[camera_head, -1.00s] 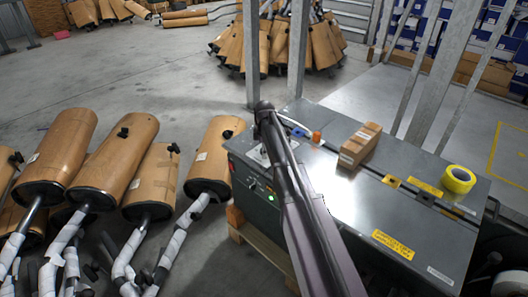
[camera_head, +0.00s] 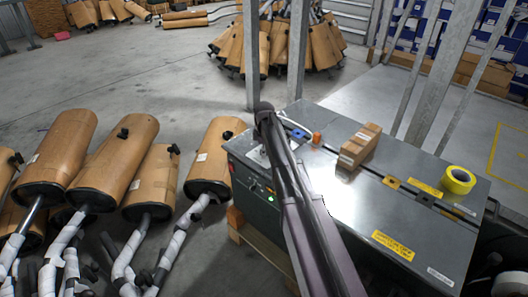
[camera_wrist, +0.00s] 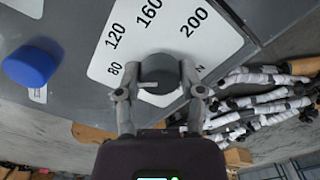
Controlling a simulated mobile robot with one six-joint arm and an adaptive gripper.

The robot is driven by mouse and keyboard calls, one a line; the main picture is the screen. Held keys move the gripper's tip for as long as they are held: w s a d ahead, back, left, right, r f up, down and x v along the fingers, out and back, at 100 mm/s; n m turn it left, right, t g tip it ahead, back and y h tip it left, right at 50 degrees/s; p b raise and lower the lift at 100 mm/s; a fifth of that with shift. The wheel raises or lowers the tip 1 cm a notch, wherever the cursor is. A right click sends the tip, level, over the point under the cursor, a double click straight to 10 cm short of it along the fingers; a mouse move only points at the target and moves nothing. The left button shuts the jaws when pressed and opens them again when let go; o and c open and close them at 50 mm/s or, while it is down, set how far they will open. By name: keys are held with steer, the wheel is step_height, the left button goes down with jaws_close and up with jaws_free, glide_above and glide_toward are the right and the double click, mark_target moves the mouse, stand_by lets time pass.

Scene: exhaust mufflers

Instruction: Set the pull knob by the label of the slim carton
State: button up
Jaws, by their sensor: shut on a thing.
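A round dark grey knob (camera_wrist: 158,72) sits on a white dial plate (camera_wrist: 117,61) printed 80, 120, 160 and 200 in the wrist view. My gripper (camera_wrist: 159,94) is shut on this knob, one finger on each side. The knob's pointer mark cannot be made out. In the head view my arm hides the gripper and knob, and part of the plate shows beside it.
A blue knob (camera_wrist: 30,65) stands left of the dial in the wrist view. Yellow tape (camera_head: 458,180) and an orange piece (camera_head: 316,138) are on the machine top (camera_head: 350,215).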

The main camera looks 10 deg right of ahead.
steer(key=m, duration=0.8)
steer(key=shift+m, duration=0.3)
steer(key=m, duration=0.4)
steer(key=shift+m, duration=1.9)
steer(key=shift+d, duration=0.1)
steer(key=o, duration=1.2)
steer(key=shift+n, duration=0.4)
